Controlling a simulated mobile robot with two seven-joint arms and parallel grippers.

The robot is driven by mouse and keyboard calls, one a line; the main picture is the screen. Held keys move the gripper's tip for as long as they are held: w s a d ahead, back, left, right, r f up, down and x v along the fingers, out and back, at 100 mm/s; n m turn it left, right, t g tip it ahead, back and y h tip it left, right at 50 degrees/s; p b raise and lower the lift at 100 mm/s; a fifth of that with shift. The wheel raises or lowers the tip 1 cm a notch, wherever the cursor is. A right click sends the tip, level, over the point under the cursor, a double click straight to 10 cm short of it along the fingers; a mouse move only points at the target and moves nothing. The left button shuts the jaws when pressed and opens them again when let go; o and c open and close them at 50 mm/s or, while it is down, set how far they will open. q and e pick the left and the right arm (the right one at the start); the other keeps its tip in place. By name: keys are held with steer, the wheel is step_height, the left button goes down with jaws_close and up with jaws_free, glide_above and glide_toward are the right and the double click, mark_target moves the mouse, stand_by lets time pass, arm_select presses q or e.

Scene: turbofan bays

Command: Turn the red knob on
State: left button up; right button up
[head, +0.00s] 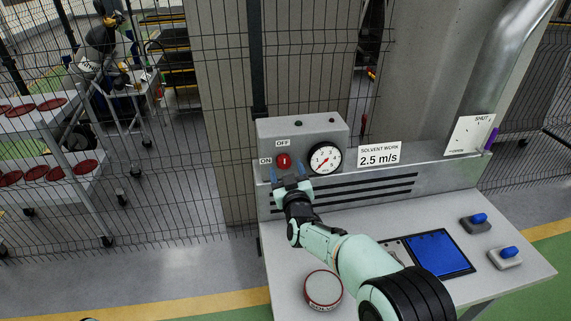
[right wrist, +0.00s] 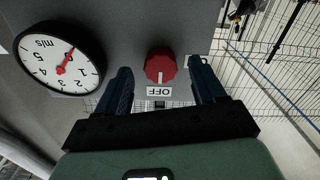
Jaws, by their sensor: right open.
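The red knob (head: 284,160) is on the front of a grey box (head: 337,130), between an ON label (head: 265,161) at its left and an OFF label (head: 282,143) above it. In the right wrist view, which is upside down, the white mark on the red knob (right wrist: 160,66) points at the OFF label (right wrist: 160,91). My right gripper (head: 287,171) is open in front of the knob. Its fingers (right wrist: 160,66) appear on either side of the knob with gaps; I cannot tell the depth.
A round m/s gauge (head: 325,158) sits close right of the knob, its needle pointing lower left. A "SOLVENT WORK 2.5 m/s" sign (head: 379,154) stands further right.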

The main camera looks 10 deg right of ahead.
steer(key=shift+w, duration=1.05)
steer(key=shift+s, duration=0.1)
steer(key=c, duration=1.1)
steer(key=shift+o, duration=0.2)
